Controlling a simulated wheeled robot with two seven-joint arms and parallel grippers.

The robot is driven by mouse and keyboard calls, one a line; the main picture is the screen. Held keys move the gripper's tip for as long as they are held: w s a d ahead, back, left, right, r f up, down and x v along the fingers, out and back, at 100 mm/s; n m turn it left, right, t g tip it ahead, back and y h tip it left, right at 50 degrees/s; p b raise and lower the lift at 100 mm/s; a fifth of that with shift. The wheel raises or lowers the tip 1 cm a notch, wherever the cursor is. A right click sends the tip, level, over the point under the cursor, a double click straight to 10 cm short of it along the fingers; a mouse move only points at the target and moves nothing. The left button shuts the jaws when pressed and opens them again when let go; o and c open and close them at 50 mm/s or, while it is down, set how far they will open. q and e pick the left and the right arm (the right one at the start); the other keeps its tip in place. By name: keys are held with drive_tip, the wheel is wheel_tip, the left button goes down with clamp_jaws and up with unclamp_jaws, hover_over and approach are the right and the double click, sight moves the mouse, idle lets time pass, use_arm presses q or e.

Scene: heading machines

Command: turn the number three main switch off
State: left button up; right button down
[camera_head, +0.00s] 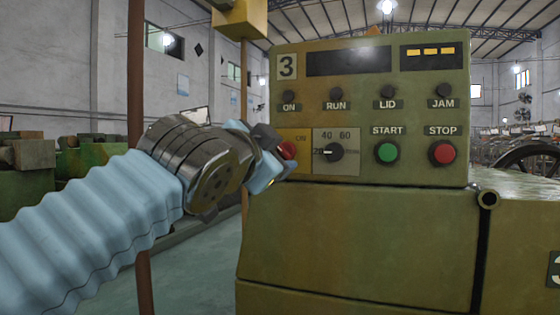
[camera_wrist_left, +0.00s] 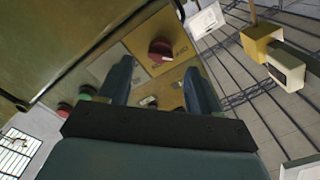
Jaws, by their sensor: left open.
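The main switch is a red knob (camera_head: 287,150) on a yellow plate (camera_head: 303,134) at the lower left of the number 3 panel (camera_head: 432,75). An "ON" mark shows on the plate; which way the knob is turned is unclear. My left gripper (camera_head: 272,168) is in front of the knob and partly covers the plate. In the left wrist view the gripper (camera_wrist_left: 158,72) is open and empty, and the red knob (camera_wrist_left: 160,50) appears between and beyond the fingertips. I cannot tell whether a finger touches it. My right gripper is not in view.
Right of the switch are a speed dial (camera_head: 329,152), a green START button (camera_head: 387,152) and a red STOP button (camera_head: 442,153). Small indicators line the row above. A brown post (camera_head: 136,90) stands left, near my arm. A yellow box (camera_head: 240,20) hangs above.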

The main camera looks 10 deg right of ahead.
use_arm(q)
drive_tip(key=b+v, duration=0.1)
drive_tip(key=v, duration=0.7)
drive_tip(key=shift+s+a, duration=0.25)
drive_tip(key=shift+s, duration=0.05)
